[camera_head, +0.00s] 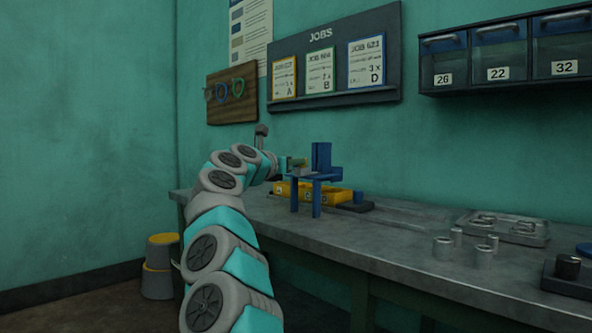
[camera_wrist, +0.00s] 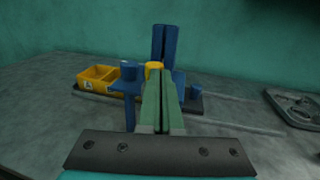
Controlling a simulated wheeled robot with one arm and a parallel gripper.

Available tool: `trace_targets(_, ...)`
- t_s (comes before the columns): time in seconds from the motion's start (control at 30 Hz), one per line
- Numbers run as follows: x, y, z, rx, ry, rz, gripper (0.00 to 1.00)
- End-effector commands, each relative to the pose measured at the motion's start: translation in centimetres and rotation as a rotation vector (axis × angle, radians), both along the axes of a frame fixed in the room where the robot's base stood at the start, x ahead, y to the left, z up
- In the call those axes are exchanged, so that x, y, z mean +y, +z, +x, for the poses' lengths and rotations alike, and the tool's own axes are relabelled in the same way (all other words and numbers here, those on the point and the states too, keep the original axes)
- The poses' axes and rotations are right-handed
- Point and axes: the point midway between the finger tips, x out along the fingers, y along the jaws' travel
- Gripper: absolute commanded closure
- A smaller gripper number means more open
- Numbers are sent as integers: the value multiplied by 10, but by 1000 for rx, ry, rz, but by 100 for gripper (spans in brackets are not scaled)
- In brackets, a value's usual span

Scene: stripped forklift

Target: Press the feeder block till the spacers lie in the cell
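A blue feeder stand (camera_head: 320,178) with legs and a tall upright part stands over a yellow compartment tray (camera_head: 345,196) on the bench. The stand (camera_wrist: 165,42) and the tray (camera_wrist: 99,85) also show in the wrist view. My gripper (camera_wrist: 154,74) has its two green fingers together, pointing at the stand. A small yellow block (camera_wrist: 153,67), perhaps the feeder block, shows just beyond the fingertips; whether they touch is unclear. My gripper (camera_head: 291,163) is left of the upright in the head view. I cannot make out spacers in the tray's cells.
Metal cylinders (camera_head: 478,257) and a grey tray with metal parts (camera_head: 502,228) lie on the bench to the right. A rail (camera_head: 400,213) runs along the bench. A jobs board (camera_head: 335,65) and bins (camera_head: 505,50) hang above.

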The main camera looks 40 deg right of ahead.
Motion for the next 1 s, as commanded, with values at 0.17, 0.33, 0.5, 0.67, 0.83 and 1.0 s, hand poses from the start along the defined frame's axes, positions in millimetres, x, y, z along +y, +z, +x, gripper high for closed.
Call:
trace_targets(0.17,36,-6,-7,0,9,0,100)
trace_targets(0.33,66,-4,-16,0,8,0,100)
trace_targets(0.5,88,-1,-23,-1,5,-2,100)
trace_targets(0.67,97,0,-25,0,6,-2,100)
trace_targets(0.83,99,0,-26,0,4,-2,100)
trace_targets(1.0,98,1,-26,0,4,-2,100)
